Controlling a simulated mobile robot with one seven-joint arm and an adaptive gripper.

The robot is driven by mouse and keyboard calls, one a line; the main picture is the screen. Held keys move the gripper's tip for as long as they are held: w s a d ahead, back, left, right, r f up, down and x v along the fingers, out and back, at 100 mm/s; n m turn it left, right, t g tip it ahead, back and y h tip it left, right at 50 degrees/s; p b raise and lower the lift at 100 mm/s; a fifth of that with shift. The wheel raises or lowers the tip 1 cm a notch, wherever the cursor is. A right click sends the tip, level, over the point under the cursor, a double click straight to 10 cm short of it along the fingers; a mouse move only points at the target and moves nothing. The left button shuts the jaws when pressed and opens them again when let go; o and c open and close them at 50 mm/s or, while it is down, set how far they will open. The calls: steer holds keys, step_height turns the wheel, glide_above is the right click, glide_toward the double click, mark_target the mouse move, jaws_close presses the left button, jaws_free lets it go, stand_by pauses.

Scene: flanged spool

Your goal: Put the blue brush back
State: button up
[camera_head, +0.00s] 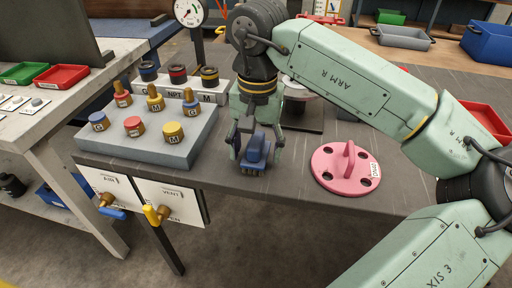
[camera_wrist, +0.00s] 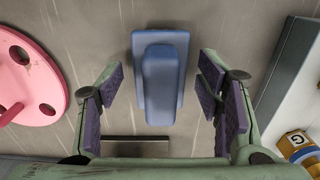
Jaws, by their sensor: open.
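The blue brush (camera_head: 256,152) stands on the grey bench near its front edge, with its bristles showing on the near side. In the wrist view the brush (camera_wrist: 158,82) is seen from above, a narrow raised handle over a wider base. My gripper (camera_head: 256,140) is above the brush and points down. Its fingers are open, one on each side of the brush. In the wrist view my gripper (camera_wrist: 160,92) shows clear gaps between both purple pads and the brush.
A pink flanged disc (camera_head: 329,171) with an upright handle lies to the right on the bench. A grey block (camera_head: 185,150) with several coloured knobs stands to the left. Valve panels (camera_head: 142,193) hang at the front edge. A dark bar (camera_wrist: 137,146) lies near the brush in the wrist view.

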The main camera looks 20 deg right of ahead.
mark_target(257, 141)
step_height(257, 141, up, 12)
steer(key=shift+s+f, duration=0.1)
steer(key=shift+f, duration=0.1)
stand_by(0.4)
